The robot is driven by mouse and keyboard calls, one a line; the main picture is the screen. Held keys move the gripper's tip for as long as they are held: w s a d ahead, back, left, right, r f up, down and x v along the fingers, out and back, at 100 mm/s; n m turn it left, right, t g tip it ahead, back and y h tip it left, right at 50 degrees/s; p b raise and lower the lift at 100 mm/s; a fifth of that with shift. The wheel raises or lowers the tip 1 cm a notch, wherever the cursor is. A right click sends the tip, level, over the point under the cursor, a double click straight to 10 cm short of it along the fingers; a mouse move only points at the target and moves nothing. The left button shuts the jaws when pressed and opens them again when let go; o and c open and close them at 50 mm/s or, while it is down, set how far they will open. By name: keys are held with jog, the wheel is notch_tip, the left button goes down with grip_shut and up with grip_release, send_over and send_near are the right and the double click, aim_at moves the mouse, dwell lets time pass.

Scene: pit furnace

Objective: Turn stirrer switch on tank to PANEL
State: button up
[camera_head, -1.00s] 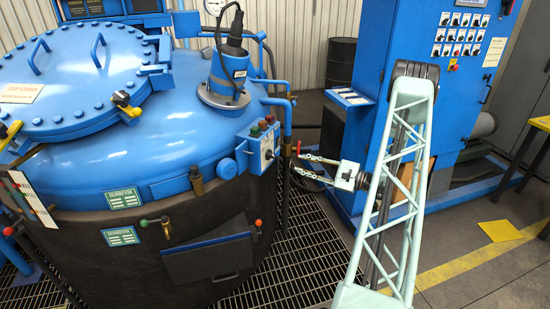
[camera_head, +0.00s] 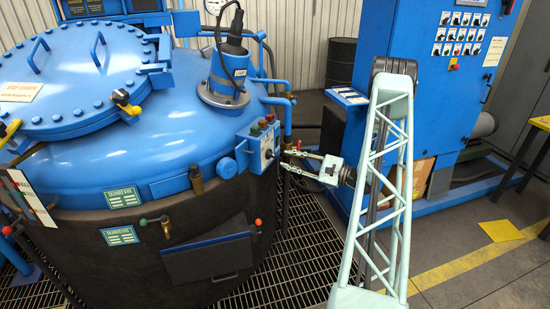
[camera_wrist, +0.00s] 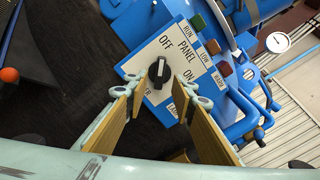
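The stirrer switch is a black knob (camera_wrist: 160,72) on a white plate (camera_wrist: 176,52) marked OFF, PANEL and ON in the wrist view. Its pointing direction is hard to make out. The plate is on a blue control box (camera_head: 264,147) on the right side of the blue tank (camera_head: 150,150). My gripper (camera_head: 286,160) is just right of the box, facing the plate. In the wrist view my gripper (camera_wrist: 161,88) is open, with its two fingers either side of the knob in the picture. I cannot tell whether they touch it. The plate's lower lettering is partly hidden.
A blue pipe (camera_head: 288,112) runs beside the box. A blue cabinet (camera_head: 420,80) stands right, behind my arm. A gauge (camera_wrist: 278,42) shows upper right.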

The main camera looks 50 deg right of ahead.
aim_at(274, 156)
jog(key=shift+b+x, duration=0.35)
jog(key=shift+x, duration=3.15)
jog(key=shift+c, duration=0.2)
grip_shut()
